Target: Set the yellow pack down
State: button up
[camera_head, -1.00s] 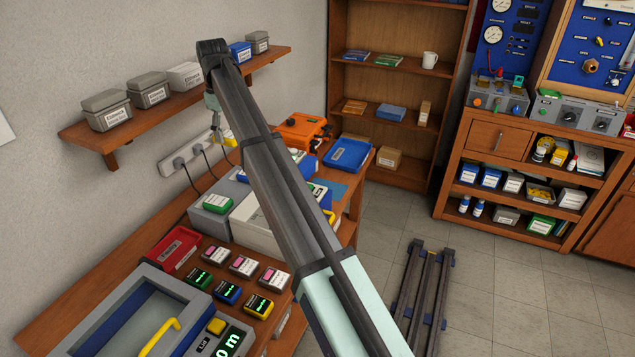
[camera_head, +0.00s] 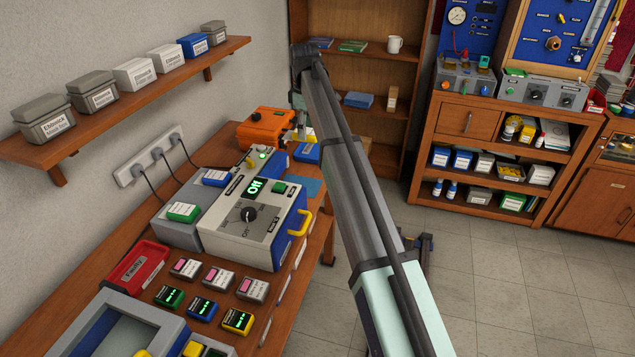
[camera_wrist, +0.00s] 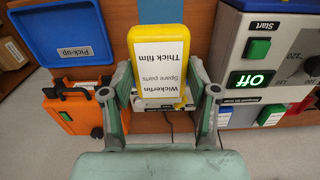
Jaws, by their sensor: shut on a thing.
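The yellow pack (camera_wrist: 162,62) has a white label reading "Wickerfin, Spare parts, Thick film", upside down in the wrist view. My gripper (camera_wrist: 160,100) is shut on it, one finger at each side of its lower part. In the head view only a small yellow patch of the pack (camera_head: 311,133) shows beside my gripper (camera_head: 301,128), partly hidden by my arm, above the far end of the bench. A blue tray (camera_wrist: 62,28) marked "Pick-up" is left of the pack in the wrist view. I cannot tell how high the pack is over the bench.
An orange case (camera_head: 265,127) stands at the bench's far end. A tester (camera_head: 250,215) showing "Off" stands nearer, with a yellow handle (camera_head: 299,222). A wall shelf (camera_head: 130,100) with several boxes runs above. A blue mat (camera_head: 303,187) lies partly clear.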

notch_tip(320, 180, down, 20)
jog(key=p, duration=0.4)
jog(key=shift+a+r, duration=0.15)
jog(key=shift+r, duration=0.1)
jog(key=shift+f, duration=0.1)
jog(key=o, duration=1.2)
notch_tip(320, 180, up, 12)
jog(key=b, duration=0.3)
